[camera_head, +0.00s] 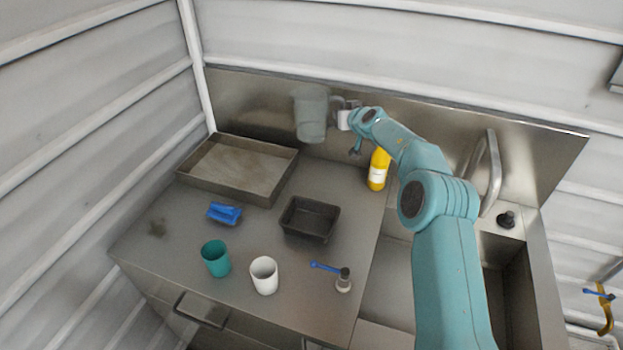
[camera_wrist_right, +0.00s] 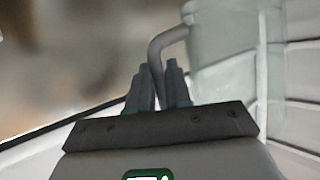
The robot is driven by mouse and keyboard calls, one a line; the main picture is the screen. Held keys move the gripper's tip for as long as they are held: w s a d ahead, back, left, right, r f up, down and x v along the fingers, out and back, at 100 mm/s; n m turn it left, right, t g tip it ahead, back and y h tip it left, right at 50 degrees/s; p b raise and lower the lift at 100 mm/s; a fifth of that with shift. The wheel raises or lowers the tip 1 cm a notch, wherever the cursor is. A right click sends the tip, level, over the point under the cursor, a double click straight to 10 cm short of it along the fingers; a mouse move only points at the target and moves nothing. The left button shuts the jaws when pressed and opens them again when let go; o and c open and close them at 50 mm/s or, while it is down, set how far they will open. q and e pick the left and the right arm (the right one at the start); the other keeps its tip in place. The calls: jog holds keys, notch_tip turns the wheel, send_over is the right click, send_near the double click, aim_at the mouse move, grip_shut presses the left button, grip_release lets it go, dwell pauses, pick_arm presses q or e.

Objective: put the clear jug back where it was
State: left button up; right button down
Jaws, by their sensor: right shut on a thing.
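The clear jug (camera_head: 311,115) is upright in front of the metal back panel in the head view, behind and above the black bin. It appears to be held off the counter. My right gripper (camera_head: 343,115) is at the jug's right side, on its handle. In the right wrist view the fingers of my right gripper (camera_wrist_right: 160,88) are shut on the grey handle (camera_wrist_right: 165,42). The see-through jug body (camera_wrist_right: 222,65) shows faintly to the right there. My left gripper is not in view.
On the counter (camera_head: 160,245) are a shallow metal tray (camera_head: 190,176), a blue object (camera_head: 224,213), a black bin (camera_head: 310,235), a teal cup (camera_head: 216,262), a white cup (camera_head: 264,280) and a small brush (camera_head: 343,284). A yellow bottle (camera_head: 378,172) stands below my right forearm. The sink is at right.

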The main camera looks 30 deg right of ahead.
jog(key=shift+a+f, duration=0.1)
jog(key=shift+f, duration=0.1)
notch_tip(320, 180, down, 20)
jog(key=b, duration=1.1)
jog(key=shift+w+b, duration=0.1)
jog(key=shift+b, duration=0.25)
jog(key=shift+r, duration=0.35)
jog(key=shift+f, duration=0.15)
jog(key=c, duration=1.1)
grip_release()
jog(key=shift+f, duration=0.2)
jog(key=shift+o, duration=0.2)
jog(key=shift+r, duration=0.1)
jog(key=shift+r, duration=0.1)
